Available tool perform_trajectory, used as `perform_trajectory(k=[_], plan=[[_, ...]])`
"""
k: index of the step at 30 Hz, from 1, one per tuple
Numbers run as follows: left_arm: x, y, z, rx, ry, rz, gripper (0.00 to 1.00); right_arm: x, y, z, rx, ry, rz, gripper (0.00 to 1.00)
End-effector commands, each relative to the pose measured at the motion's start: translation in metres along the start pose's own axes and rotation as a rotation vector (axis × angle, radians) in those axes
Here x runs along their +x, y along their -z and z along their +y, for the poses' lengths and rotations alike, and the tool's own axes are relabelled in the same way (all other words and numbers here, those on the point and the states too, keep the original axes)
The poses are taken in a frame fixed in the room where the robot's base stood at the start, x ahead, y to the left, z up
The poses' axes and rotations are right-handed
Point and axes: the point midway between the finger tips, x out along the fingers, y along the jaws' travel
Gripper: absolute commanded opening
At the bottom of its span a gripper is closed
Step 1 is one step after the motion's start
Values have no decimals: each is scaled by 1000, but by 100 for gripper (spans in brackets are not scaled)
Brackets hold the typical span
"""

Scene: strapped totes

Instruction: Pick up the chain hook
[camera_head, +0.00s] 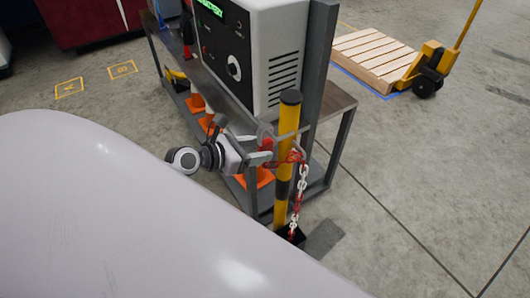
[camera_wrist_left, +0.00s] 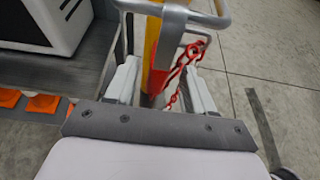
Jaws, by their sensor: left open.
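A yellow post (camera_head: 286,180) with black bands stands upright, and a red and white chain (camera_head: 299,195) hangs down beside it. The red top end of the chain, where the hook seems to be (camera_head: 295,157), is by a grey metal loop (camera_head: 298,139) at the post. My left gripper (camera_head: 270,151) is open at the left of the post, pointing at it. In the left wrist view the red hook end (camera_wrist_left: 186,58) and the post show beyond and between the two spread fingers (camera_wrist_left: 160,85). The hook's exact shape is partly hidden by the grey bracket (camera_wrist_left: 172,40). My right gripper is not in view.
A grey bench (camera_head: 340,110) carries a white machine (camera_head: 275,55) right behind the post. Orange cones (camera_head: 196,103) stand under the bench. A wooden pallet (camera_head: 370,58) and a yellow pallet jack (camera_head: 428,65) are at the back right. The floor at right is clear.

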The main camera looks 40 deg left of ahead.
Motion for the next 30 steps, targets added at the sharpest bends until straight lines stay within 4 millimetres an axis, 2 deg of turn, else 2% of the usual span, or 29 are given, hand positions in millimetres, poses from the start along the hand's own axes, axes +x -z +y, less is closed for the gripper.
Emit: perform_trajectory(k=[6, 16, 17, 21, 30], plan=[[25, 0, 2, 1, -1, 0, 53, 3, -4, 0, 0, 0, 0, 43], [30, 0, 2, 2, -1, 1, 53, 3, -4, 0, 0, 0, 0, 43], [30, 0, 2, 2, -1, 1, 47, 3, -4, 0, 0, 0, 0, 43], [30, 0, 2, 2, -1, 1, 1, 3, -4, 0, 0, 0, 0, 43], [30, -1, 2, 2, -2, 0, 0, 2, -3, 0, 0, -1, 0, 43]])
